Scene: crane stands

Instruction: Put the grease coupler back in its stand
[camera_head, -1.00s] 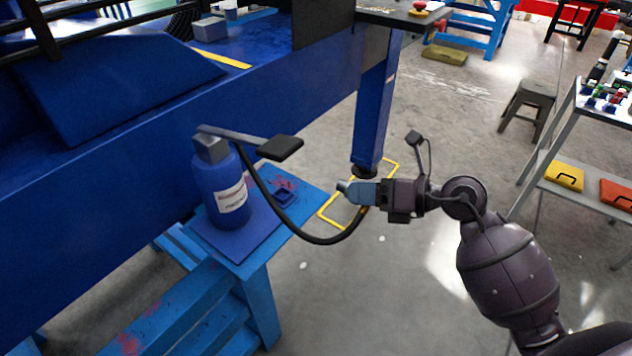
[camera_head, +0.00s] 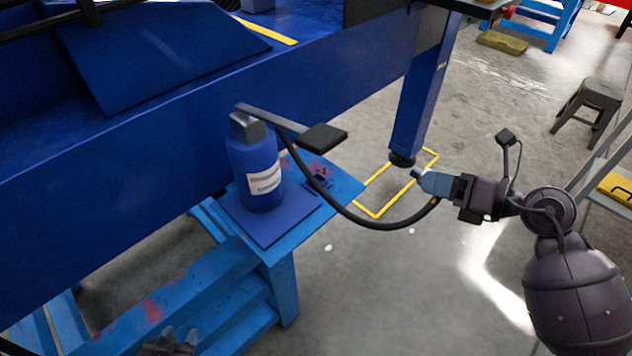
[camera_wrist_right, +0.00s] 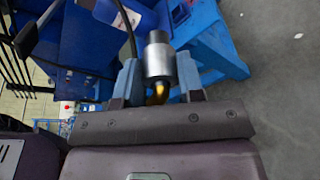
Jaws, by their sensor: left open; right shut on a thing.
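The grease coupler is a silver metal cylinder (camera_wrist_right: 159,60) between the two blue-grey fingers of my right gripper (camera_wrist_right: 160,80) in the wrist view. In the head view my right gripper (camera_head: 428,182) is shut on it, with only the silver tip (camera_head: 416,173) showing. It is held in the air right of the blue platform. My left gripper (camera_head: 178,340) is open and empty at the bottom edge, partly cut off.
A blue grease pump (camera_head: 253,170) with a lever (camera_head: 322,137) stands on the platform (camera_head: 262,225). Its black hose (camera_head: 360,221) sags across to the coupler. A blue beam rises behind, with a leg (camera_head: 425,95) near my right gripper.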

